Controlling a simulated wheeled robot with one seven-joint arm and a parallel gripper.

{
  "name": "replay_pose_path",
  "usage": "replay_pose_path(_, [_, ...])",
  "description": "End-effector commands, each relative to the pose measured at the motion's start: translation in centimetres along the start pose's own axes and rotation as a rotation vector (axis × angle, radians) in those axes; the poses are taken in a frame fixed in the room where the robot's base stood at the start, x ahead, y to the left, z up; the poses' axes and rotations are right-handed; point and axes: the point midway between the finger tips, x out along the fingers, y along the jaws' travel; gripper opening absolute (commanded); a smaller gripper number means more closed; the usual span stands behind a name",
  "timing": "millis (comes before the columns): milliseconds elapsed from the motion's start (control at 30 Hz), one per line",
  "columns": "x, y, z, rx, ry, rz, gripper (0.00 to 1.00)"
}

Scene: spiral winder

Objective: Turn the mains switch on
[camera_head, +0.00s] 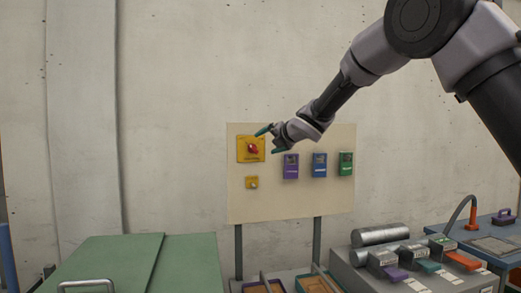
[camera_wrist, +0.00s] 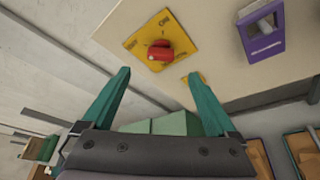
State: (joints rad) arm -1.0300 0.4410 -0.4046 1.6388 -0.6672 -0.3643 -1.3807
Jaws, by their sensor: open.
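The mains switch is a red rotary knob (camera_head: 253,149) on a yellow square plate (camera_head: 242,157), mounted at the upper left of a beige panel (camera_head: 290,206). In the wrist view the red knob (camera_wrist: 160,50) sits on its yellow plate (camera_wrist: 175,28), beyond and between the fingertips. My gripper (camera_head: 269,140) is open and empty, with its green fingers in front of the panel just right of the switch. In the wrist view my gripper (camera_wrist: 180,82) shows both fingers spread apart. No contact with the knob shows.
A smaller yellow switch plate (camera_head: 252,183) is below the mains switch. Purple (camera_head: 291,166), blue (camera_head: 319,165) and green (camera_head: 346,164) boxes are on the panel to the right. A green cabinet (camera_head: 190,262) and a grey bench (camera_head: 360,283) stand below.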

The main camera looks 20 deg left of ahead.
Motion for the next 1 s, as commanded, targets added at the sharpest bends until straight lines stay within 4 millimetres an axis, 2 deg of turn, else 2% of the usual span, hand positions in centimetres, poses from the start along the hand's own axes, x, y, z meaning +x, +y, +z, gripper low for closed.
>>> replay_pose_path(300, [5.9,-0.2,0.1,0.004,-0.001,-0.003,0.93])
replay_pose_path(500, [8.7,-0.2,0.1,0.006,-0.001,-0.003,0.93])
replay_pose_path(667, [9.6,-0.2,0.2,0.008,-0.002,-0.003,0.93])
replay_pose_path(933, [9.7,-0.2,0.1,0.009,-0.002,-0.003,0.93])
replay_pose_path(967, [9.7,-0.2,0.1,0.009,-0.002,-0.003,0.85])
replay_pose_path(1000, [9.7,-0.2,0.1,0.009,-0.002,-0.003,0.7])
